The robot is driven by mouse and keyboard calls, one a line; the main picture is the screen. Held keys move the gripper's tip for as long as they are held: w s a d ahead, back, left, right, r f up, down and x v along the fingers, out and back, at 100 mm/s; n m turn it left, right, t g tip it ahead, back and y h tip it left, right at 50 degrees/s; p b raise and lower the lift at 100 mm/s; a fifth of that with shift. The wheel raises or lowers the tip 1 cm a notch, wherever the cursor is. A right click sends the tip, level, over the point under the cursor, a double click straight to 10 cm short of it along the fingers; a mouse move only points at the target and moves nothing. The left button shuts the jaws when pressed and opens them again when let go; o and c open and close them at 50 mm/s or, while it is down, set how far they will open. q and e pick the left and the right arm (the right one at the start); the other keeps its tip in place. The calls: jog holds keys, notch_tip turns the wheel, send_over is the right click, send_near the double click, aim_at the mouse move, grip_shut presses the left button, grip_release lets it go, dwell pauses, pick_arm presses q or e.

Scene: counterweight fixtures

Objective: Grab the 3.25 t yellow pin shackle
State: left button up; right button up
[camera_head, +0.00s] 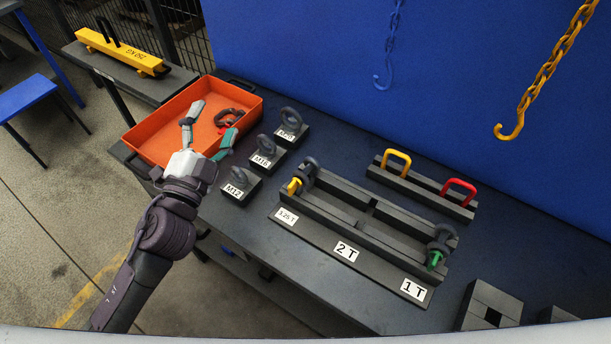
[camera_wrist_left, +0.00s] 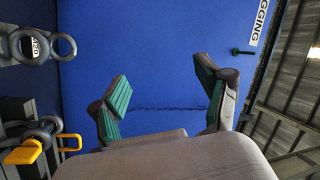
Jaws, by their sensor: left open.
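The yellow pin shackle (camera_head: 310,166), a dark grey bow with a yellow pin (camera_head: 294,186), sits at the left end of the black rack, by the 3.25 T label (camera_head: 286,216). It also shows at the lower left of the left wrist view, with its grey bow (camera_wrist_left: 42,131) and yellow pin (camera_wrist_left: 22,153). My left gripper (camera_head: 207,129) is open and empty over the orange tray, left of the shackle and apart from it. Its spread fingers (camera_wrist_left: 162,78) show in the wrist view with nothing between them. My right gripper is not in view.
The orange tray (camera_head: 174,109) holds a dark shackle with red on it (camera_head: 228,117). Eye bolts on M12 (camera_head: 239,176), M16 (camera_head: 266,147) and M20 blocks (camera_head: 290,119) stand between tray and rack. A green pin shackle (camera_head: 436,252) sits at 1 T. Chain hooks (camera_head: 510,130) hang behind.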

pick_arm(q)
jog(key=d+r+m+g+h, duration=0.2)
jog(key=d+m+g+h, duration=0.2)
jog(key=d+m+h, duration=0.6)
jog(key=m+g+y, duration=0.4)
jog(key=m+g, duration=0.7)
jog(key=m, duration=0.3)
send_near(294, 173)
jog(key=p+x, duration=0.1)
jog(key=x, duration=0.2)
jog(key=w+p+x, duration=0.1)
jog(key=x, duration=0.3)
jog(key=d+f, duration=0.1)
jog(key=d+p, duration=0.1)
jog(key=d+f+p, duration=0.1)
jog(key=d, duration=0.1)
jog(key=shift+w+f, duration=0.2)
jog(key=shift+f, duration=0.1)
jog(key=shift+w+d+f, duration=0.15)
jog(key=shift+d+f, duration=0.1)
jog(key=shift+r, duration=0.1)
grip_shut()
